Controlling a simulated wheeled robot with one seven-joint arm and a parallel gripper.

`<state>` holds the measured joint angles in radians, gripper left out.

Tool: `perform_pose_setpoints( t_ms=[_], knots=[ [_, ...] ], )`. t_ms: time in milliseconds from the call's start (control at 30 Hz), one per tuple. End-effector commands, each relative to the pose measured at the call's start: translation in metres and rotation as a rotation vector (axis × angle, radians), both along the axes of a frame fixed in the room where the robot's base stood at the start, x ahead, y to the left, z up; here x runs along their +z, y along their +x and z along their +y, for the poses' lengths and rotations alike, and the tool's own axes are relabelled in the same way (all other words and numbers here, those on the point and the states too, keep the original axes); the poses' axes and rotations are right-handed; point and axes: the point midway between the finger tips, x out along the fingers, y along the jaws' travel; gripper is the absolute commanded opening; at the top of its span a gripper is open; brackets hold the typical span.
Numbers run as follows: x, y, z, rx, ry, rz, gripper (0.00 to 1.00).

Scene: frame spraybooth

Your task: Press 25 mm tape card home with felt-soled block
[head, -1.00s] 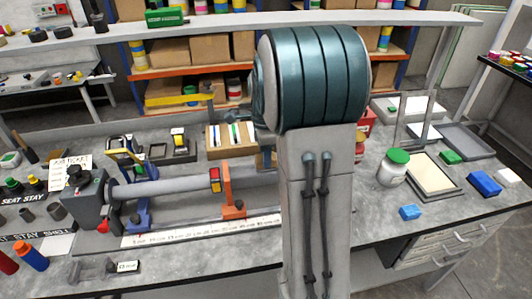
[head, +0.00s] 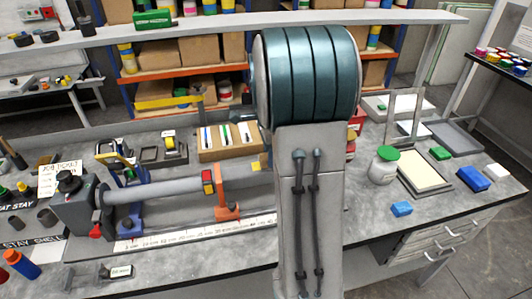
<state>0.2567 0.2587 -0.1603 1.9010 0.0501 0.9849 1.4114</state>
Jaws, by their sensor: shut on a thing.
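My gripper is not in view; my own arm (head: 310,190) fills the middle of the picture and hides what is behind it. A long grey tube (head: 155,190) lies across the bench, its left end in a dark grey holder (head: 72,212). A red and yellow piece (head: 208,182) sits on the tube beside an orange support (head: 228,195). A small yellow piece (head: 255,166) shows near the arm's left edge. I cannot make out the felt-soled block or the 25 mm tape card for certain. A small light label (head: 121,271) lies at the front left.
A white scale strip (head: 185,236) runs in front of the tube. A wooden tray (head: 228,155) with several slots stands behind it. A green-lidded jar (head: 384,166), blue blocks (head: 402,208) and a framed pale panel (head: 424,172) are at right. The bench front right is mostly clear.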

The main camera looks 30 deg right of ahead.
Motion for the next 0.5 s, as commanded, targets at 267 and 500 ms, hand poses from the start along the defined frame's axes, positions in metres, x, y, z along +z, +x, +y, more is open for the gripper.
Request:
perform_pose_setpoints(
  t_ms=[267,500],
  knots=[
    [-0.001,-0.004,-0.015,-0.002,-0.001,0.0,0.16],
    [-0.003,-0.009,-0.031,-0.001,-0.001,0.0,0.16]
  ],
)
